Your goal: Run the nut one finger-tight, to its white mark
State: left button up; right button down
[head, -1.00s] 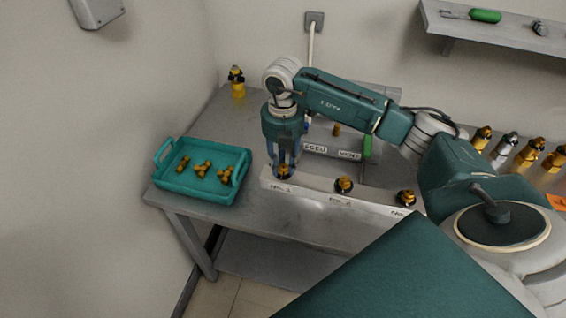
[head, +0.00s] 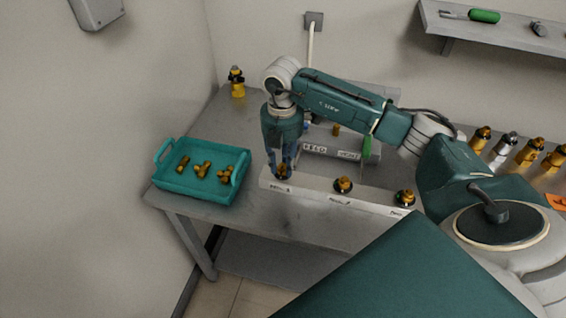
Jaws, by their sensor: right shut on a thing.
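A pale block (head: 312,193) with a row of brass nuts on dark fittings lies along the front of the grey table. My right gripper (head: 282,172) comes down from above, fingers pointing down, shut on the brass nut at the block's left end (head: 282,174). The fingers partly hide this nut. A white mark on it cannot be made out. Two more brass fittings, a middle one (head: 343,185) and a right one (head: 404,197), stand uncovered on the block. My left gripper is not in view.
A teal tray (head: 196,192) with several brass fittings stands left of the block. A yellow bottle-like item (head: 237,82) stands at the back left corner. A labelled rail and green-handled tool (head: 367,147) lie behind. Several fittings line the right side. A wall shelf (head: 500,30) is above.

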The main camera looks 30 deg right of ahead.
aim_at(281, 168)
jog(key=shift+a+r, duration=0.15)
jog(key=shift+a, duration=0.15)
jog(key=c, duration=1.4)
grip_release()
jog(key=shift+s+a+r, duration=0.1)
jog(key=shift+a, duration=0.05)
jog(key=shift+d+r, duration=0.2)
jog(key=shift+r, duration=0.25)
notch_tip(281, 168, up, 11)
jog(key=shift+a, duration=0.2)
